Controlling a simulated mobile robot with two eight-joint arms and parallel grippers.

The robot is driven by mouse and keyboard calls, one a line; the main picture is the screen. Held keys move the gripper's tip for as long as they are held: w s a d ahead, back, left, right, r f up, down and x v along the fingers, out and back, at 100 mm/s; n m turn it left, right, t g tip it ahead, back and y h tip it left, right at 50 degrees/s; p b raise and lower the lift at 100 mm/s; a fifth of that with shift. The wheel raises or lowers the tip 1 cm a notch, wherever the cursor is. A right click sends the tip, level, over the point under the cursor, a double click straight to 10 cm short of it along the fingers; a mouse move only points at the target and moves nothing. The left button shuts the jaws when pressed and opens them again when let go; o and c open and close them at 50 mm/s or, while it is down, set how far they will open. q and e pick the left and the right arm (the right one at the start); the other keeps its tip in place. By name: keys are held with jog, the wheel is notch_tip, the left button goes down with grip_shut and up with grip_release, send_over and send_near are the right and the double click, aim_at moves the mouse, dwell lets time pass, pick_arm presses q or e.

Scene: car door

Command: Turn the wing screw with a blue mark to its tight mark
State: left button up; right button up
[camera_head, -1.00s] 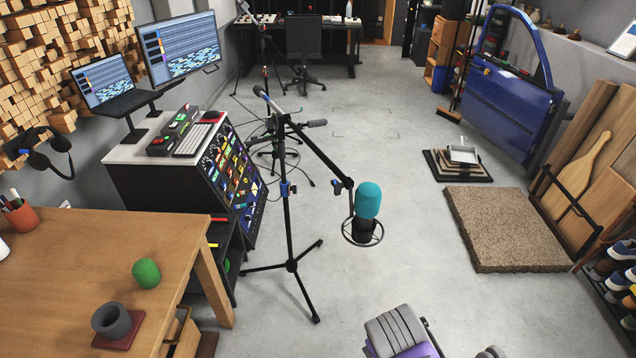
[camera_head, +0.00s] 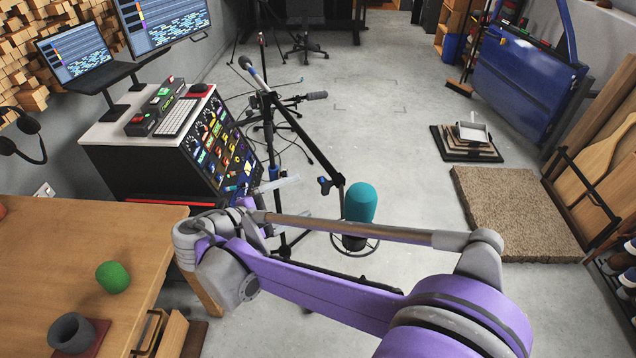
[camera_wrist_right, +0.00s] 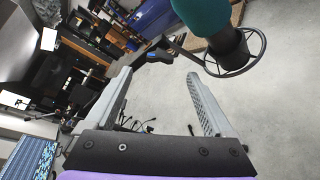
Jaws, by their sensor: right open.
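A dark wing screw (camera_head: 325,186) with a blue mark sits at the lower end of the boom on the black microphone stand (camera_head: 270,140), just left of the teal microphone (camera_head: 360,203). In the right wrist view the wing screw (camera_wrist_right: 158,55) shows beyond and between the fingertips, its blue mark facing the camera. My right gripper (camera_head: 303,197) is open and empty. It points at the stand from the left, apart from the screw as far as I can tell; it also shows in the right wrist view (camera_wrist_right: 158,74). The tight mark cannot be made out. My left gripper is out of view.
The microphone's shock-mount ring (camera_wrist_right: 262,45) is close to the right finger. A mixing console (camera_head: 215,150) stands left of the stand, and a wooden table (camera_head: 60,240) is at the near left. Open floor lies right of the stand.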

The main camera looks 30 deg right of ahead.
aim_at(320, 187)
jog(key=x, duration=0.8)
jog(key=shift+w+d+f, duration=0.15)
jog(key=shift+d, duration=0.2)
jog(key=c, duration=1.4)
